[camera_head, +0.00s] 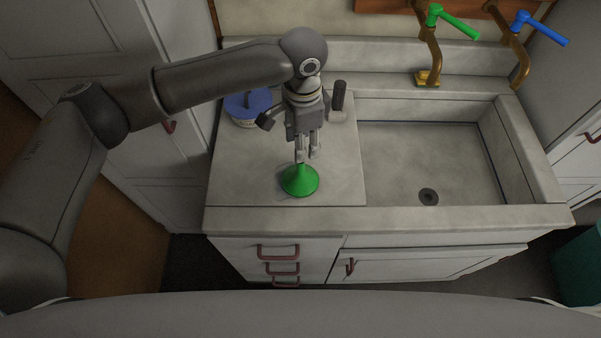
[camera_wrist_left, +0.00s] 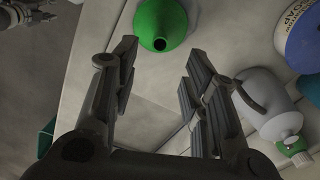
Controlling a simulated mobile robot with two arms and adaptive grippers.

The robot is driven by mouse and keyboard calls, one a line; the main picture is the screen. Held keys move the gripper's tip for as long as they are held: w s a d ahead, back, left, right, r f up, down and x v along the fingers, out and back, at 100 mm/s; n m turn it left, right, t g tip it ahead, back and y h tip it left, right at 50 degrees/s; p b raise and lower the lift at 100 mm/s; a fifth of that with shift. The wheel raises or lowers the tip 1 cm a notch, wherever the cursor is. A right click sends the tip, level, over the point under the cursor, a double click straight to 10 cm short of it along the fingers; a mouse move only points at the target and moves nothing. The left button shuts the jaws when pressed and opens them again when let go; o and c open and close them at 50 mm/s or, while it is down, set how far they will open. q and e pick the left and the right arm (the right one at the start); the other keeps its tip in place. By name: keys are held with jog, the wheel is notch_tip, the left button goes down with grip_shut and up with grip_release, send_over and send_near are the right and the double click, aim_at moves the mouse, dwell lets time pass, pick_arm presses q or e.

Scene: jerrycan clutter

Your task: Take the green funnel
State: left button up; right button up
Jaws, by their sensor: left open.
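The green funnel (camera_head: 300,181) stands wide end down on the counter left of the sink, near its front edge. My left gripper (camera_head: 308,155) is just above and behind it, fingers pointing down toward its narrow top. In the left wrist view the funnel (camera_wrist_left: 160,22) is beyond the fingertips, toward the top of the picture. The left gripper (camera_wrist_left: 158,75) is open there, with nothing between its fingers. A grey jointed part at the upper left of that view looks like my right gripper (camera_wrist_left: 25,12); its jaws are not clear.
A blue-lidded tub (camera_head: 247,104) and a dark-handled item (camera_head: 338,98) stand behind the left gripper. The sink basin (camera_head: 430,160) is empty. Green and blue tap levers (camera_head: 455,22) rise behind it.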

aim_at(300, 172)
pick_arm(q)
notch_tip(300, 172, down, 3)
jog(key=shift+r, duration=0.1)
notch_tip(300, 172, down, 4)
jog(key=shift+s+a+f+p, duration=0.1)
jog(key=shift+s+a+p, duration=0.05)
jog(key=shift+p, duration=1.1)
jog(key=shift+f, duration=0.5)
grip_shut()
